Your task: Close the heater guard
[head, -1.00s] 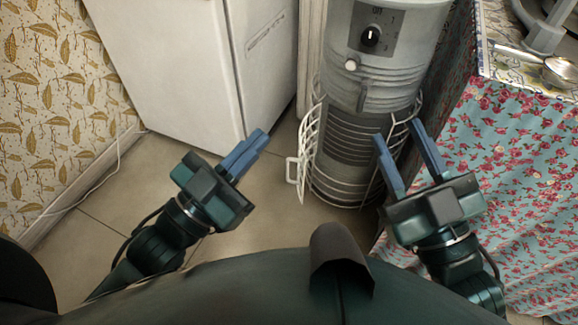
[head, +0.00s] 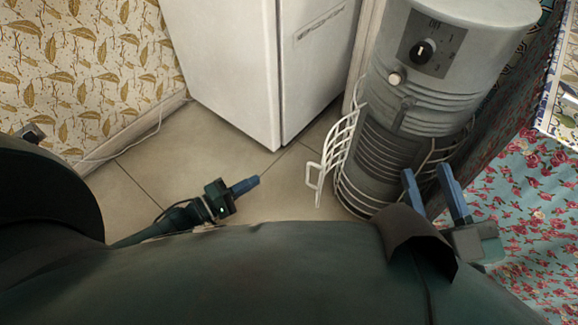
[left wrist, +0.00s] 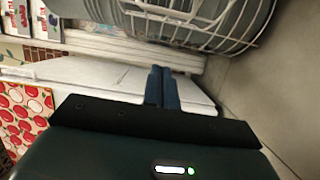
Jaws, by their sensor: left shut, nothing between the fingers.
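The heater (head: 388,150) is a grey upright cylinder with a dial, right of centre in the head view. Its white wire guard has a left door (head: 338,150) swung outward, with a handle loop at its free edge. Guard wires also curve at the heater's right side, partly hidden. My left gripper (head: 244,186) is shut and empty, low over the floor, left of the guard door and apart from it. In the left wrist view its blue fingers (left wrist: 162,88) are together, and the white wires (left wrist: 190,22) show above. My right gripper (head: 432,190) is open in front of the heater's lower right.
A white cabinet (head: 240,70) stands left of the heater. A flowered cloth (head: 540,200) hangs from a table at the right. A white cable (head: 130,148) runs along the left wall. Tiled floor (head: 270,205) is clear between my left gripper and the guard.

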